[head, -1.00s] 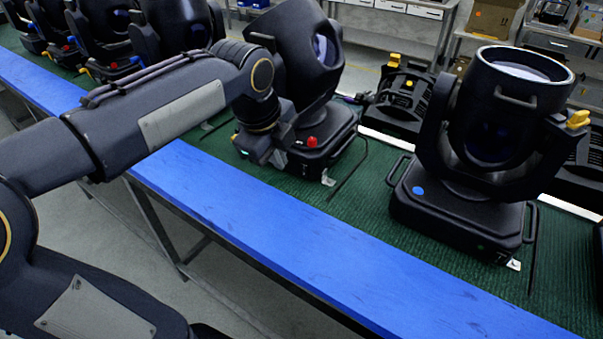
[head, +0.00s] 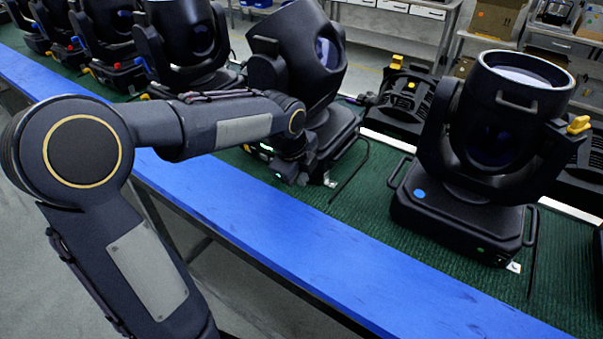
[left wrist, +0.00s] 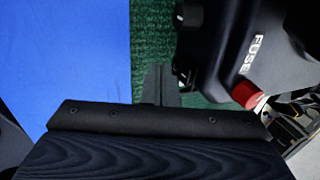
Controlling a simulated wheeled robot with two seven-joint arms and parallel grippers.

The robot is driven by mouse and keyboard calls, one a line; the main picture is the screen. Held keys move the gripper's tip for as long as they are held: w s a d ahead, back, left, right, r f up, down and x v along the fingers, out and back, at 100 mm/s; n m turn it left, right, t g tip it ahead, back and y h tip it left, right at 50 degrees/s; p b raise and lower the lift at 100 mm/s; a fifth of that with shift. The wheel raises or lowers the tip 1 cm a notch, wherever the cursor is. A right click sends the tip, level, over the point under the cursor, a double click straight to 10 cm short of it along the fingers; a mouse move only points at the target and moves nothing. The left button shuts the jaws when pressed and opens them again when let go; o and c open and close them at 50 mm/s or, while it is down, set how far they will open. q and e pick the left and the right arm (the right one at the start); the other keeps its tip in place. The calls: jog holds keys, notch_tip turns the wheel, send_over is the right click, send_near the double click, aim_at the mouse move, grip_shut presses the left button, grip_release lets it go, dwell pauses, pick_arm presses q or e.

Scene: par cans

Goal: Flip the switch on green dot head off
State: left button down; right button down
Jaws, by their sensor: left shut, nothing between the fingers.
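The middle moving head (head: 297,62) stands tilted on its black base (head: 340,135). A green mark (head: 265,147) shows at the base's left side; I cannot tell whether it is a dot or a light. My left gripper (head: 288,174) is at the base's front face, low over the table, and my arm hides part of that face. In the left wrist view my shut, empty fingers (left wrist: 160,84) point along the panel with the FUSE lettering and red cap (left wrist: 248,94). A small dark part (left wrist: 184,74) sits by the fingertips; I cannot tell whether it is the switch or whether they touch.
A moving head with a blue dot (head: 419,193) stands to the right. More heads (head: 185,40) stand in a row at the left. A black fixture with yellow parts (head: 404,95) is behind. The blue front strip of the table (head: 370,265) is clear.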

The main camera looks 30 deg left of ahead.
pick_arm(q)
jog(key=shift+w+f+t+b, duration=0.25)
jog(key=shift+f+b, duration=0.25)
jog(key=shift+b, duration=0.65)
jog(key=shift+r, duration=0.35)
jog(key=shift+r+p, duration=0.1)
jog(key=shift+p, duration=0.2)
jog(key=shift+r+p, duration=0.65)
jog(key=shift+r, duration=0.15)
